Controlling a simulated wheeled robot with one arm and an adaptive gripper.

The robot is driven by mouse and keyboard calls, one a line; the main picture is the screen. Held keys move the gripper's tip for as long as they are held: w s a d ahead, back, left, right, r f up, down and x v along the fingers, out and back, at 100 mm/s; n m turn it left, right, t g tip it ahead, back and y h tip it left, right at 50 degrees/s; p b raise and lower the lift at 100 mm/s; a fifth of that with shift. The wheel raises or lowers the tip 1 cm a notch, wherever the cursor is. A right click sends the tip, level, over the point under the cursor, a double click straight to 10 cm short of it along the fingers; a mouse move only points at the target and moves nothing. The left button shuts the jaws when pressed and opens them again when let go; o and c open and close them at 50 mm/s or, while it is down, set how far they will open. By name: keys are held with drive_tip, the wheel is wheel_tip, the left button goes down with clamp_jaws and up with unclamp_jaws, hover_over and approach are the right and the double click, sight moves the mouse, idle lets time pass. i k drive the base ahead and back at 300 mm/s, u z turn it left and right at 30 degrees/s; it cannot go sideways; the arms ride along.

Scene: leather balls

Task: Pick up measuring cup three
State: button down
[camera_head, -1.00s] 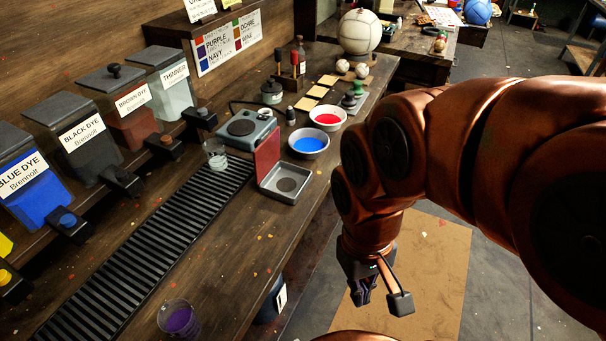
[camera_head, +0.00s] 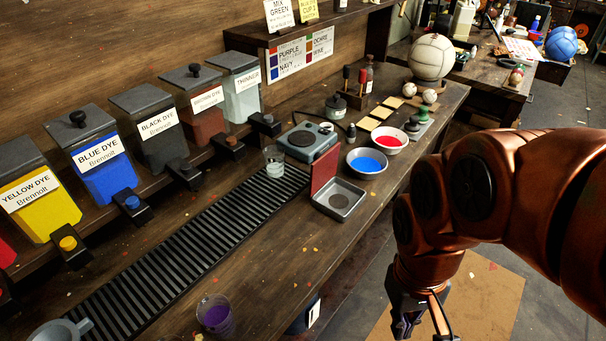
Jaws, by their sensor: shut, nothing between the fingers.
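A clear cup with purple liquid (camera_head: 216,316) stands on the bench near its front edge, at the bottom. Another clear cup (camera_head: 274,161) stands at the far end of the black slatted grate. I cannot read a number on either, so I cannot tell which is measuring cup three. My gripper (camera_head: 422,322) hangs at the bottom right, beyond the bench's front edge, over the floor. It is shut and empty, apart from both cups, and the bottom frame edge cuts off its tips.
Dye tanks with taps, such as the blue one (camera_head: 103,168), line the back shelf. The grate (camera_head: 190,260) runs along the bench. A hinged metal tray (camera_head: 340,199), a scale (camera_head: 305,140), and blue (camera_head: 367,163) and red (camera_head: 389,140) bowls stand farther along. A grey vessel (camera_head: 58,332) is partly cut off.

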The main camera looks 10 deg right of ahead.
sight(274, 155)
drive_tip(key=z, duration=1.7)
drive_tip(key=i, duration=1.6)
drive_tip(key=u, duration=4.15)
drive_tip(key=i, duration=0.45)
drive_tip(key=z, duration=0.1)
